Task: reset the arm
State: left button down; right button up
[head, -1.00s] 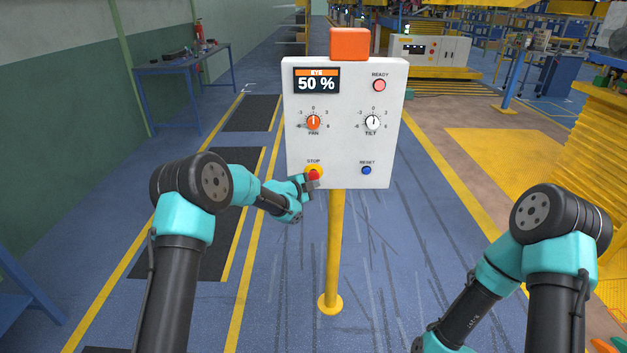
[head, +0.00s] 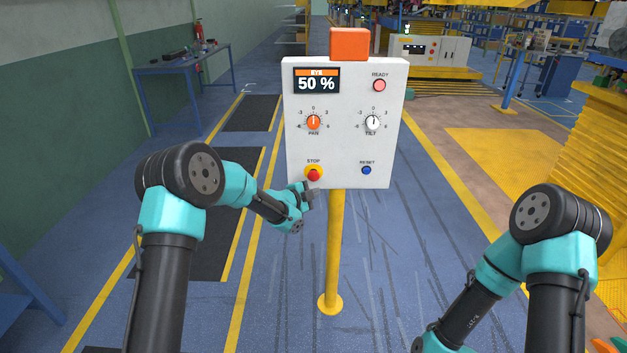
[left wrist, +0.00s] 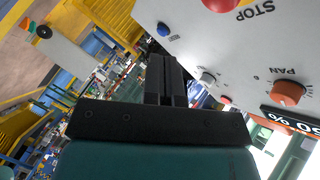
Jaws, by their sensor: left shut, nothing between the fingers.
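A white control panel (head: 344,145) stands on a yellow post (head: 334,245). It carries a red STOP button on a yellow base (head: 313,174), a blue RESET button (head: 366,170), an orange PAN knob (head: 313,122) and a white TILT knob (head: 372,122). My left gripper (head: 308,196) is just below and in front of the STOP button, apart from it. Its fingers are shut and empty. In the left wrist view the shut fingers (left wrist: 166,80) point past the panel, with the STOP button (left wrist: 222,4) at the top edge. My right gripper is outside the head view; only its arm shows.
The panel's display (head: 317,81) reads EYE 50 %. A pink READY lamp (head: 379,85) sits at upper right, and an orange box (head: 349,44) tops the panel. A blue workbench (head: 184,68) stands at the far left. Floor around the post is clear.

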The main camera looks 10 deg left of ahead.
pick_arm(q)
jog(key=s+a+f+n+g+y, duration=0.2)
jog(key=s+a+f+n, duration=0.25)
jog(key=s+f, duration=0.4)
jog(key=s+a+f+n+g+y, duration=0.25)
jog(key=s+f+n, duration=0.35)
jog(key=s+f, duration=0.3)
jog(key=s+a+f+n+g, duration=0.2)
jog(key=s+f+n, duration=0.1)
jog(key=s, duration=0.6)
jog(key=s+a+f+n+g, duration=0.1)
jog(key=s+f+n+g, duration=0.1)
jog(key=s, duration=0.7)
jog(key=s+a+f+n+g, duration=0.2)
jog(key=s+f+n+g, duration=0.1)
jog(key=s, duration=0.6)
jog(key=shift+s+a+f+n+y, duration=0.4)
jog(key=shift+f+n, duration=0.45)
jog(key=shift+n, duration=0.4)
